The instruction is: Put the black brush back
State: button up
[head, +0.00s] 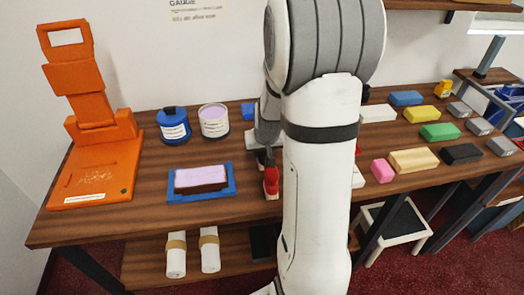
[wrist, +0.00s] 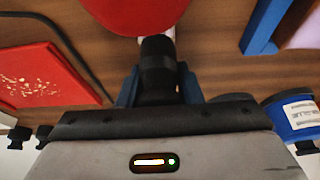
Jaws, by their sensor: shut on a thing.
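My gripper (wrist: 158,92) is shut on a black cylindrical thing (wrist: 158,66), which I take to be the black brush. A finger presses on either side of it. Its far end meets a pale pink bit and a red rounded thing (wrist: 130,10) at the top of the wrist view; I cannot tell whether they touch. In the head view my gripper (head: 266,158) is low over the middle of the table, partly hidden by my arm, with red (head: 271,182) just below it. No holder for the brush can be made out.
A blue tray (head: 232,192) with a lilac-and-brown block lies left of my gripper. A blue pot (head: 173,126) and a lilac jar (head: 214,122) stand behind it. An orange stand (head: 92,150) is far left. Several coloured blocks lie right. A red speckled square (wrist: 40,75) lies nearby.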

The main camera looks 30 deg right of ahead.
jog(key=o, duration=1)
jog(key=shift+r, duration=0.3)
jog(key=v, duration=1.1)
jog(key=s+a+r+n+g+y, duration=0.1)
jog(key=s+a+r+n, duration=0.1)
jog(key=s+a, duration=1.1)
jog(key=s+n, duration=0.1)
jog(key=s, duration=0.1)
jog(key=shift+s+a+r+g+p, duration=0.25)
jog(key=shift+s+r+g+p, duration=0.05)
jog(key=shift+r+p, duration=0.1)
